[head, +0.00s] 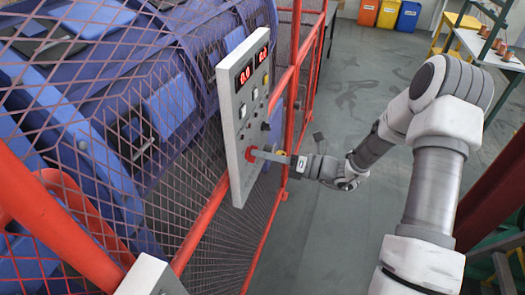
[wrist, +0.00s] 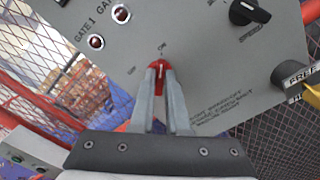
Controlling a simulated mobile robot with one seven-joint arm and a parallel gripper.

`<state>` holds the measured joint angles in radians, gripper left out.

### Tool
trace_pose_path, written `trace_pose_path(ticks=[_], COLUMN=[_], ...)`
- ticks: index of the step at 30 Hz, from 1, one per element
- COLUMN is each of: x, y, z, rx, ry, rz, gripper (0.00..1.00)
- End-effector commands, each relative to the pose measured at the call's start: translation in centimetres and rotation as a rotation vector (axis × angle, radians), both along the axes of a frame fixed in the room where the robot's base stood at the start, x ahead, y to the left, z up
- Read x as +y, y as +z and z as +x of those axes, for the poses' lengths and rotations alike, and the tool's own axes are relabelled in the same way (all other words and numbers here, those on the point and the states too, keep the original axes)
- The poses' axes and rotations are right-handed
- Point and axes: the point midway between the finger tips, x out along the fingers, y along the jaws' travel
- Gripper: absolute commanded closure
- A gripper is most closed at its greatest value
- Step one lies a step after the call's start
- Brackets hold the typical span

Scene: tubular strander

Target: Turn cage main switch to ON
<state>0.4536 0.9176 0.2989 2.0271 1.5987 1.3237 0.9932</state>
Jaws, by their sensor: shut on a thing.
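The cage main switch, a small red rotary knob (wrist: 160,68), sits on the grey control panel (wrist: 215,75). In the head view, red shows at the switch (head: 250,153) low on the panel (head: 232,120). My gripper (wrist: 160,88) is shut on the knob, with one finger on each side. In the head view my gripper (head: 266,155) reaches the panel from the right. Small lettering stands above and to the left of the knob; it is too small to read surely. The fingers hide part of the knob, and its exact angle is hard to tell.
A black rotary selector (wrist: 250,12), another black knob (wrist: 290,76) and two red indicator lamps (wrist: 96,42) share the panel. Two red displays (head: 243,76) read 0.0. Mesh fencing and red rails (head: 205,222) stand behind. Grey floor (head: 345,235) is open to the right.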

Motion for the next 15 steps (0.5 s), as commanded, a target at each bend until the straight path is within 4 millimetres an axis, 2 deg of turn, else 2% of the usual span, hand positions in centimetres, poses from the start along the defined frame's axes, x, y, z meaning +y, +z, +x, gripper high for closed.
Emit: trace_pose_path(ticks=[14, 15], x=[-0.04, -0.04], y=[-0.05, -0.05], z=[0.01, 0.01], rx=[0.015, 0.015], ry=[-0.001, -0.001], rz=[0.005, 0.005], gripper=[1.0, 0.83])
